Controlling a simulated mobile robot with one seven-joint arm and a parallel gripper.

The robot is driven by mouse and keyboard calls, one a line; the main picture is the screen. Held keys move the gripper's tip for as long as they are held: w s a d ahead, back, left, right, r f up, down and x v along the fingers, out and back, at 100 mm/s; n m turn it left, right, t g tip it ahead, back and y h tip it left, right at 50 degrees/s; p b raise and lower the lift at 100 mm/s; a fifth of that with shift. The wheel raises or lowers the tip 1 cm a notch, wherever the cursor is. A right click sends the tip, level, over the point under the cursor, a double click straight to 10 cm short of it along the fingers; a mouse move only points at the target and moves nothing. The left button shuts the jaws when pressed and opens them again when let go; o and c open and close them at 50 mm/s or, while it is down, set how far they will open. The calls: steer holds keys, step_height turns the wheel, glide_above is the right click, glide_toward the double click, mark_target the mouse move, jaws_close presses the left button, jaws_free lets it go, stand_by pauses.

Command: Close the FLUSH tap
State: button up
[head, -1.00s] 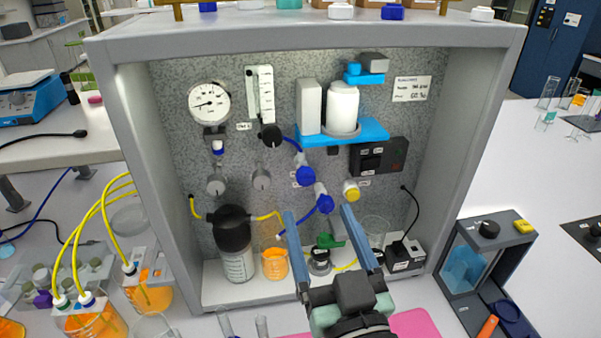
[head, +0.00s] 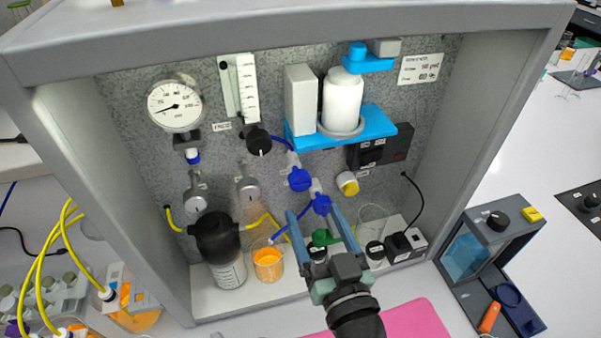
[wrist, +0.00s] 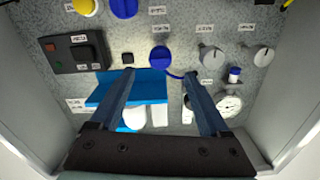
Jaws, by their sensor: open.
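Two blue taps sit on the panel of the rig: an upper one (head: 299,180) and a lower one (head: 321,204). Their small labels are too blurred to read, so I cannot tell which is FLUSH. My gripper (head: 311,211) is open and empty, its fingers pointing at the panel in front of the lower blue tap. In the wrist view, which is turned upside down, one blue tap (wrist: 160,57) lies between and just past my fingertips (wrist: 158,74). A second blue tap (wrist: 124,8) is at the top edge. I see no contact.
A yellow knob (head: 347,183), a black knob (head: 258,140) and grey knobs (head: 248,188) are near. A blue shelf (head: 360,134) with a white canister (head: 342,102) juts out above. A black-capped bottle (head: 220,250) and an orange beaker (head: 267,263) stand below. Cabinet walls bound both sides.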

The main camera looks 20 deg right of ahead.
mark_target(303, 188)
steer(key=w+p, duration=0.2)
steer(key=w, duration=0.6)
steer(key=shift+w+p, duration=0.3)
steer(key=shift+p, duration=0.1)
jaws_close()
